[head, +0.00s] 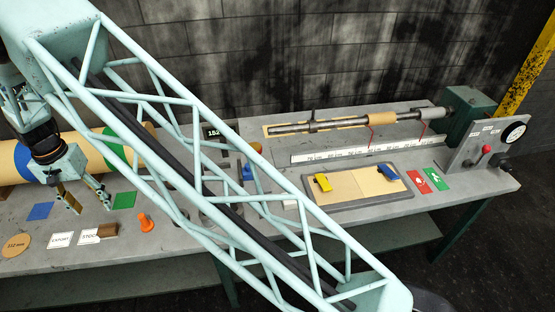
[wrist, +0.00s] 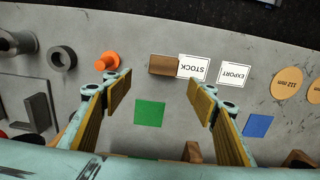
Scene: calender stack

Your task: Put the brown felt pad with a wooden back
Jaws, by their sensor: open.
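The brown felt pad with a wooden back (head: 107,231) is a small brown block on the grey bench, beside the white STOCK card (head: 88,238). In the wrist view the pad (wrist: 162,65) lies at the edge of the STOCK card (wrist: 194,68), apparently touching or slightly overlapping it. Which face of the pad is up, I cannot tell. My gripper (head: 88,197) is open and empty above the bench, near the tan roll. In the wrist view the pad shows beyond the gap between the fingertips (wrist: 160,93), not between them.
A green square (wrist: 150,113) and a blue square (wrist: 257,125) lie flat. An orange knob-like piece (head: 146,223) stands near the pad. The EXPORT card (head: 61,240) and a 112 mm disc (head: 16,244) are left. The tan roll (head: 95,150) lies behind.

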